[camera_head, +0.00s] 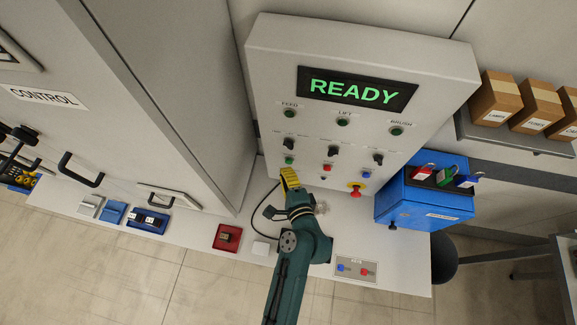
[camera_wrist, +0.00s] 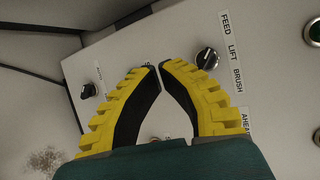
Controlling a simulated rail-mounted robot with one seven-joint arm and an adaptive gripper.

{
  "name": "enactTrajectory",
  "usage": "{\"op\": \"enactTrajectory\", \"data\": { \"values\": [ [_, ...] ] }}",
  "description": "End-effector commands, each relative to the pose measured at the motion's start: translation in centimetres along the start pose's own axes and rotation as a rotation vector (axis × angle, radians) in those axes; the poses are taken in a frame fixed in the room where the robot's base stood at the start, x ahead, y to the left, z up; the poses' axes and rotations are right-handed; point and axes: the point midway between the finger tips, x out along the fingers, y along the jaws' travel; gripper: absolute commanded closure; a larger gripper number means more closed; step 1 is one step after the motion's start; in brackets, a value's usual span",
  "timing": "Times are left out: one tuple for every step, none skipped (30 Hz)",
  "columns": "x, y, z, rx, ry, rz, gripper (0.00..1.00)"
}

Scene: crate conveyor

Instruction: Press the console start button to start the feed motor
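The grey console (camera_head: 270,75) has a sloped face with a lit green READY display (camera_head: 355,91). A small green button (camera_head: 290,160) is at the lower left of the face, below a black selector knob (camera_head: 288,143); its label is too small to read. My gripper (camera_head: 289,174), with yellow fingers, is just below that green button in the head view; I cannot tell whether it touches. In the wrist view its fingertips (camera_wrist: 158,66) come together with nothing between them. A knob labelled FEED, LIFT, BRUSH (camera_wrist: 207,58) is right of them.
A red tray (camera_head: 227,238) and a panel with blue and red pieces (camera_head: 355,271) lie on the bench. A cabinet (camera_head: 175,100) stands left.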

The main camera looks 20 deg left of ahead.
Motion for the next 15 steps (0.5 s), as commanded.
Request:
{"op": "enactTrajectory", "data": {
  "values": [
    [0.2,3.3,0.3,0.024,-0.008,0.028,1.00],
    [0.2,4.5,0.4,0.035,-0.011,0.042,1.00],
    [0.1,6.1,0.6,0.045,-0.014,0.059,1.00],
    [0.1,7.2,0.8,0.051,-0.016,0.072,1.00],
    [0.0,8.2,0.9,0.055,-0.018,0.081,1.00],
    [-0.1,9.2,1.1,0.060,-0.020,0.091,1.00],
    [-0.1,9.9,1.2,0.062,-0.021,0.097,1.00],
    [-0.1,10.4,1.3,0.063,-0.023,0.101,1.00],
    [-0.2,10.8,1.4,0.064,-0.024,0.104,1.00],
    [-0.2,11.0,1.4,0.064,-0.025,0.106,1.00],
    [-0.1,11.1,1.4,0.064,-0.026,0.106,1.00],
    [-0.1,11.0,1.5,0.063,-0.026,0.106,1.00],
    [-0.1,11.0,1.5,0.063,-0.026,0.105,1.00],
    [-0.1,10.9,1.5,0.063,-0.026,0.106,1.00],
    [-0.2,10.8,1.5,0.063,-0.026,0.106,1.00]
  ]
}}
